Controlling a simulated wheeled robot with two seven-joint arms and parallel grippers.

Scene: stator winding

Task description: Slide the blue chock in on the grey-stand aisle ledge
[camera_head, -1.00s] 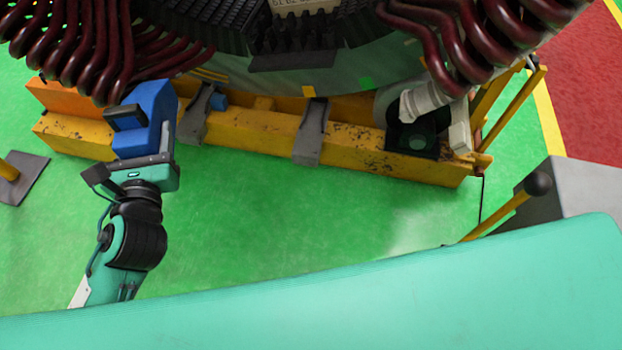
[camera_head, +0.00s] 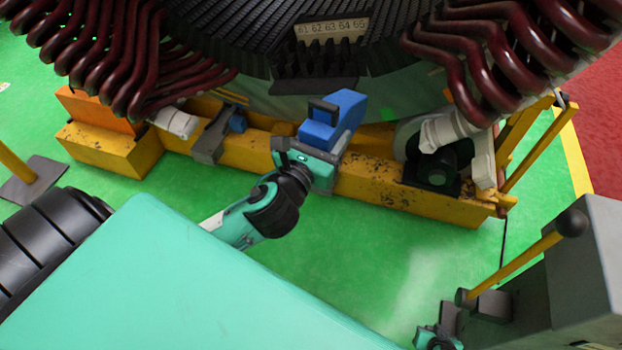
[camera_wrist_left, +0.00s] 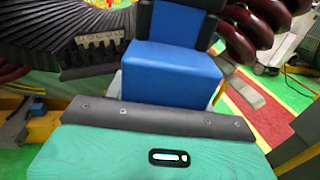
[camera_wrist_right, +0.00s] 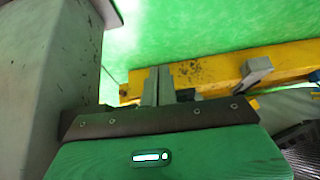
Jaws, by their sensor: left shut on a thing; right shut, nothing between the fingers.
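The blue chock (camera_head: 345,115), a stepped block with a black part on it, is in my left gripper (camera_head: 318,146). The gripper is shut on it, above the middle of the yellow beam (camera_head: 375,188) in the head view. The chock fills the upper middle of the left wrist view (camera_wrist_left: 170,70); the fingertips are hidden there. A grey bracket (camera_head: 325,180) on the beam is mostly covered by this gripper. I cannot tell whether the chock touches it. My right gripper (camera_head: 449,316) is shut and empty at the bottom right; its fingers show in the right wrist view (camera_wrist_right: 158,86).
Another grey bracket (camera_head: 210,140) on the beam has a small blue piece (camera_head: 238,123) beside it. The dark stator (camera_head: 290,40) with dark red coils (camera_head: 480,65) overhangs the beam. A grey box (camera_head: 590,265) and a yellow lever (camera_head: 535,250) stand at right. Green floor lies in front.

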